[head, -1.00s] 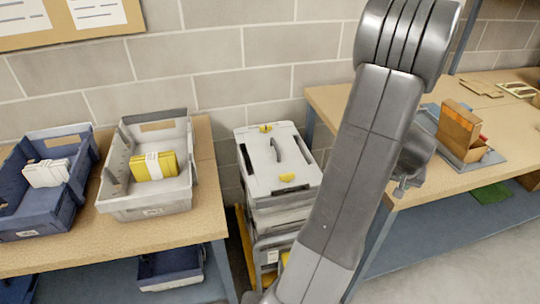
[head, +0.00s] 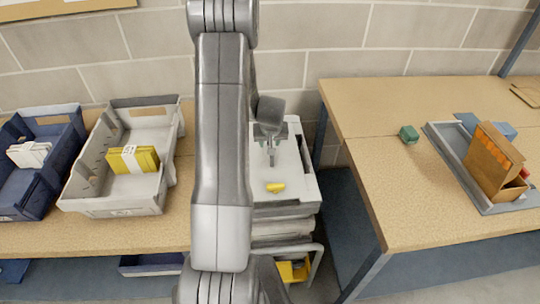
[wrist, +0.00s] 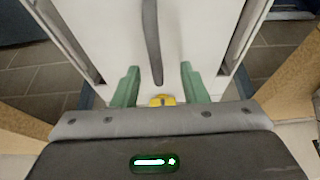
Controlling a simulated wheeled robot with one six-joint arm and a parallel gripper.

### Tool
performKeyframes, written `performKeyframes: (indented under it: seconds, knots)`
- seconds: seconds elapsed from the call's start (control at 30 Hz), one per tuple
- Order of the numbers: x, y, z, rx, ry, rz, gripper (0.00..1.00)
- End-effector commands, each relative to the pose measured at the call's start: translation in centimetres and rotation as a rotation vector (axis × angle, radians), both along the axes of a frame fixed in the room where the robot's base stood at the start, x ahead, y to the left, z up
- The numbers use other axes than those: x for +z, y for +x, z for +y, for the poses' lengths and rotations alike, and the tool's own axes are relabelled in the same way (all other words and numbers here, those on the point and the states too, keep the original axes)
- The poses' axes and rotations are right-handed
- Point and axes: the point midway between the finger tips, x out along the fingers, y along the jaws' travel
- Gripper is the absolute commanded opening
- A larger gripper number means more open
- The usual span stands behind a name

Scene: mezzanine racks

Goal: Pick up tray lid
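The tray lid (head: 294,178) is pale grey with a yellow latch (head: 275,187) at its front and lies on top of a stack between the two tables. In the wrist view the lid (wrist: 205,30) fills the middle, with a dark strap-like handle (wrist: 153,45) along its centre. My gripper (head: 271,160) is over the lid. Its two green fingers (wrist: 160,88) are apart, one on each side of the handle's near end, with the yellow latch visible between them. I cannot tell whether the fingers touch anything. My arm hides the lid's left part in the head view.
A grey tote (head: 115,208) with a yellow bundle and a blue tote (head: 62,190) stand on the left table. The right table (head: 365,180) holds a small green block (head: 409,133) and a grey tray (head: 452,150) with an open cardboard box (head: 492,165). A brick wall stands behind.

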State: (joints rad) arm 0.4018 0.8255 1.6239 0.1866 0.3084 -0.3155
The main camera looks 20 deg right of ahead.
Motion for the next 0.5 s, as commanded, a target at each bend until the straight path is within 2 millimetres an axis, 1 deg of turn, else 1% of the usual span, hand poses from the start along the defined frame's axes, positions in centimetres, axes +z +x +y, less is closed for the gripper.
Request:
performKeyframes:
  seconds: [0.17,0.4,0.5]
  knots:
    - [-0.9,0.4,-0.3,-0.001,0.002,0.002,0.4]
    - [-3.4,1.5,-0.8,-0.001,0.002,0.002,0.4]
    - [-4.2,1.8,-0.9,-0.001,0.001,0.001,0.4]
